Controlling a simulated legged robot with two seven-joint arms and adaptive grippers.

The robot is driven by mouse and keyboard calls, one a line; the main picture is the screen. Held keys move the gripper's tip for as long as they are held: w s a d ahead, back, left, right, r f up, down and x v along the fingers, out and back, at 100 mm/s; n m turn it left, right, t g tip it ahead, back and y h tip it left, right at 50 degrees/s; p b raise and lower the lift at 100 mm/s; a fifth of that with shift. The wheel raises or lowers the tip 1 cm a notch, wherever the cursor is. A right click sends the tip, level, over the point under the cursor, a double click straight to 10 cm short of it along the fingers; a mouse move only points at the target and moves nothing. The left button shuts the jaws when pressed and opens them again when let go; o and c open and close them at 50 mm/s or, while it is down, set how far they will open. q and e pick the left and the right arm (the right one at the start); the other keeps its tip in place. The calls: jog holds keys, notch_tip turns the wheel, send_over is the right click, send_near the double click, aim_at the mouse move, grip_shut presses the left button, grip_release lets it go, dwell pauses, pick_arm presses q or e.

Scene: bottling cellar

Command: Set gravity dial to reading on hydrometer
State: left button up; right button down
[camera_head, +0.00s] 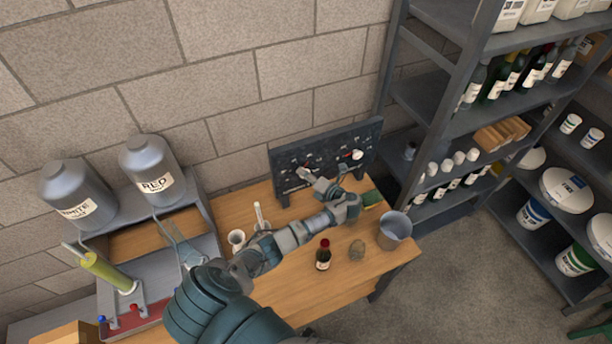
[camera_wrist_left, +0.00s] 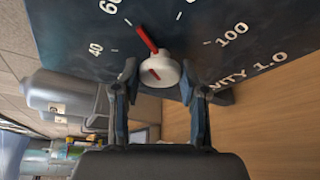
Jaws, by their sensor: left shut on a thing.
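The dark dial panel (camera_head: 290,182) stands upright at the back of the wooden table. The gravity dial's white knob (camera_wrist_left: 160,75) has a red pointer (camera_wrist_left: 146,39), tilted up and left, its tip just clockwise of the tick by the 60. Numbers 40 and 100 also show; the label reads "VITY 1.0", its start hidden. My left gripper (camera_wrist_left: 158,92) is shut on this knob, one finger on each side; in the head view the gripper (camera_head: 316,181) reaches the panel's left part. A slim clear cylinder (camera_head: 259,213), perhaps holding the hydrometer, stands near my forearm; no reading is legible. My right gripper is out of view.
A second white knob (camera_head: 357,154) sits on the panel's right. Shelving (camera_head: 440,110) stands right.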

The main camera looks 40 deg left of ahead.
pick_arm(q)
jog(key=shift+d+f, duration=0.15)
jog(key=shift+f, duration=0.05)
jog(key=o, duration=1)
jog(key=shift+o, duration=0.6)
jog(key=shift+w, duration=0.15)
jog(key=shift+r, duration=0.1)
jog(key=v, duration=1.2)
jog(key=shift+w, duration=0.1)
